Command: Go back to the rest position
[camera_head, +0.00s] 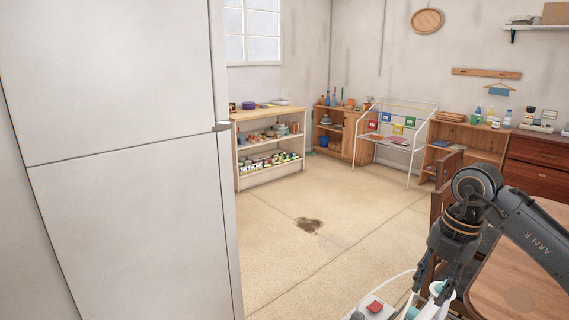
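My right arm (535,228) comes in from the lower right. Its dark gripper (428,291) points down near the bottom edge, with its two fingers spread apart. A white and teal container (436,287) shows right behind or beside the fingers. It is partly hidden, and I cannot tell whether the fingers touch it. My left gripper is not in view.
A white tray-like object with a red block (375,306) lies at the bottom. A wooden table (515,285) is under my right arm. A tall white cabinet (120,150) fills the left. Shelves (270,145) and a dresser (535,165) line the back.

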